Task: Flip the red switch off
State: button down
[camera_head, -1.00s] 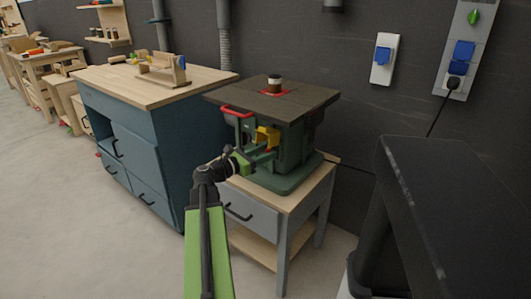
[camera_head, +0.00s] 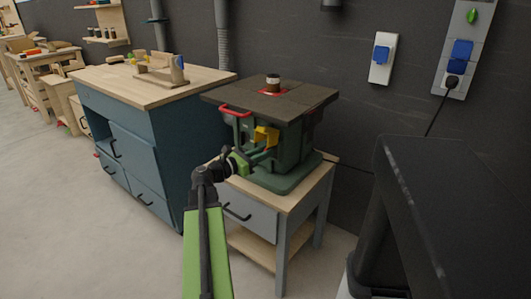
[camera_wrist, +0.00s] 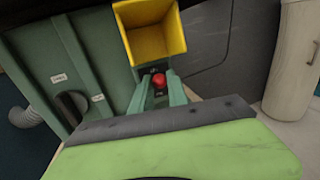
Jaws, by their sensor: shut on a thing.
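The red switch (camera_wrist: 159,80) is a small red knob on a dark mount below a yellow box-shaped part (camera_wrist: 152,30) of the green machine (camera_head: 292,145). In the wrist view, my gripper (camera_wrist: 159,88) has its two green fingers on either side of the switch, shut on it. In the head view, my gripper (camera_head: 266,154) reaches to the machine's front just below the yellow part (camera_head: 266,136). The switch itself cannot be made out there, and its on or off position is not clear.
The machine has a dark flat top (camera_head: 300,98) and a red handle (camera_head: 236,112). It stands on a grey and wooden stand (camera_head: 246,206). A blue workbench (camera_head: 145,165) is close on the left. A dark surface (camera_head: 460,200) is at the right. Open floor (camera_head: 70,230) lies front left.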

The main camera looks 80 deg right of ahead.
jog(key=shift+a+f, duration=0.15)
jog(key=shift+f, duration=0.05)
notch_tip(320, 180, down, 3)
jog(key=g+h+b, duration=0.1)
jog(key=b, duration=0.4)
jog(key=m+g+h+b, duration=0.1)
jog(key=g+b, duration=0.1)
jog(key=b, duration=0.3)
jog(key=shift+r, duration=0.2)
jog(key=m+g+b, duration=0.1)
jog(key=b, duration=0.2)
jog(key=g+h+b, duration=0.1)
jog(key=b, duration=0.2)
jog(key=shift+f+m+g+h+b, duration=0.3)
jog(key=shift+f+m+g+b, duration=0.1)
jog(key=m+g+b, duration=0.1)
jog(key=g+b, duration=0.1)
jog(key=shift+s+d+f+b, duration=0.1)
jog(key=shift+d+b, duration=0.1)
jog(key=shift+b, duration=0.2)
jog(key=shift+m+g+b, duration=0.5)
jog(key=shift+m+b, duration=0.1)
jog(key=shift+b, duration=0.05)
jog(key=shift+s, duration=0.15)
jog(key=c, duration=1.3)
grip_release()
